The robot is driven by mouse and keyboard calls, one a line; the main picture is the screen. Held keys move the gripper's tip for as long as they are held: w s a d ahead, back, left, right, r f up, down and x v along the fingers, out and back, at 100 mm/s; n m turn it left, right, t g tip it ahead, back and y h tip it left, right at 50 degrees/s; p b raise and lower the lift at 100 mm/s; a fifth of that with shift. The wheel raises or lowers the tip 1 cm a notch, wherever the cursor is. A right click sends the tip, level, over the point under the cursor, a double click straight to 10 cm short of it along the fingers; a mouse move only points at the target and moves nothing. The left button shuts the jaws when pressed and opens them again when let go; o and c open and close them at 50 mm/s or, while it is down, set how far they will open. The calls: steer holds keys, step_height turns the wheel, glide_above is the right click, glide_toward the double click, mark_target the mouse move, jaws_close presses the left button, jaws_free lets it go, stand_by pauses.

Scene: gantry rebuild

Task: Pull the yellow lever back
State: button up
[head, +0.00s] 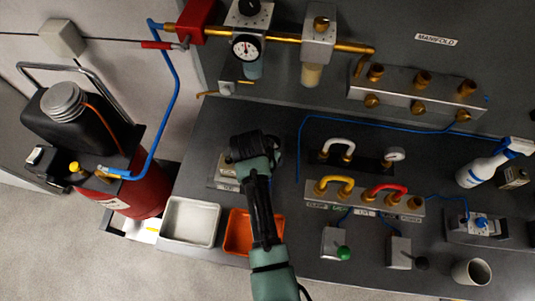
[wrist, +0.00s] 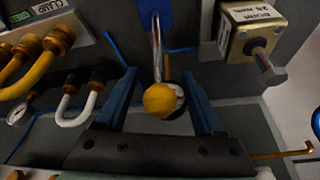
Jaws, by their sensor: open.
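The yellow lever is a silver rod with a yellow ball knob (wrist: 158,101) in the wrist view. Its rod (wrist: 156,45) runs up the picture to a blue base. My gripper (wrist: 160,76) is open, with one blue finger on each side of the knob and rod. Gaps show between the knob and both fingers, so it is not gripped. In the head view my gripper (head: 255,147) is over the left part of the dark bench and hides the lever. A labelled beige block (wrist: 243,32) with a metal stem stands beside the lever.
An orange tray (head: 237,232) and a white tray (head: 191,221) lie at the bench's front left. A hose block with yellow and red loops (head: 365,196) stands to the right. Brass piping and a gauge (head: 246,47) run along the back.

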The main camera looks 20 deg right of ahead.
jaws_close()
stand_by(0.4)
stand_by(1.1)
